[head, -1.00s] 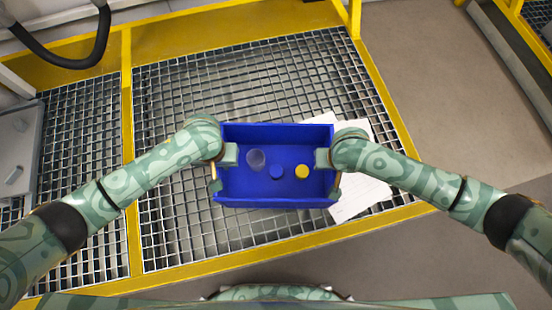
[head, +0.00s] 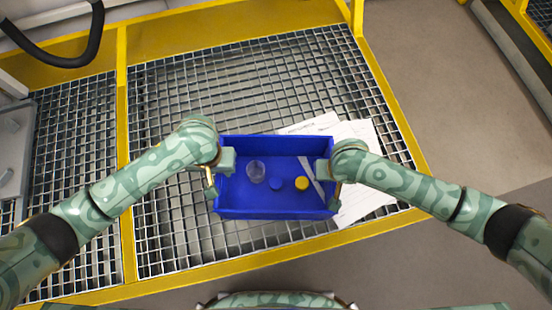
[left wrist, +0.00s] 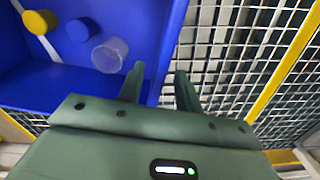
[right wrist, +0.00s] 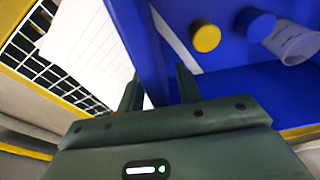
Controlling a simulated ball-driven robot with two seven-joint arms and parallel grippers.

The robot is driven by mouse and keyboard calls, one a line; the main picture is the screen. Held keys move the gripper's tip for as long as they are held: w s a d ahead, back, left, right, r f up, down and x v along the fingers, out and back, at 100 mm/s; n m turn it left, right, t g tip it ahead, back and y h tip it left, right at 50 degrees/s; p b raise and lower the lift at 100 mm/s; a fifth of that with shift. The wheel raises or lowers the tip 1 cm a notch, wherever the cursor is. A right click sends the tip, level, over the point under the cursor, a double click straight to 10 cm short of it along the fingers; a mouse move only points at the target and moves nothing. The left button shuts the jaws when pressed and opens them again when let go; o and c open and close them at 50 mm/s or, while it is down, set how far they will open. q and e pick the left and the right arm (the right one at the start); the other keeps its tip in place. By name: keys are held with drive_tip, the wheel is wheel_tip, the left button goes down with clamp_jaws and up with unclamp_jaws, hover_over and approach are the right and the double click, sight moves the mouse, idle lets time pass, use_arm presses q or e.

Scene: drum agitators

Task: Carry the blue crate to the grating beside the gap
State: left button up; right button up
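The blue crate (head: 275,212) is in front of me over the grating (head: 240,75); I cannot tell how high above it. It holds a clear cup (head: 256,172), a blue cap (head: 276,184) and a yellow cap (head: 301,184). My left gripper (head: 216,175) is shut on the crate's left wall; that wall runs between its fingers in the left wrist view (left wrist: 160,88). My right gripper (head: 331,180) is shut on the right wall, which also runs between its fingers in the right wrist view (right wrist: 158,92). I cannot make out the gap.
White papers (head: 362,190) lie on the grating beside and partly under the crate's right side. A yellow frame (head: 390,110) edges the grating, and a yellow bar (head: 124,160) crosses it at left. A grey panel (head: 14,150) stands far left. Bare floor (head: 440,110) lies right.

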use_arm(q)
wheel_tip(320, 180, up, 8)
drive_tip(key=shift+f, duration=0.25)
drive_tip(key=shift+r, duration=0.15)
use_arm(e)
drive_tip(key=shift+r, duration=0.4)
drive_tip(key=r, duration=0.3)
drive_tip(key=s+r, duration=0.1)
drive_tip(key=r, duration=0.7)
drive_tip(key=shift+s, duration=0.35)
drive_tip(key=shift+r, duration=0.1)
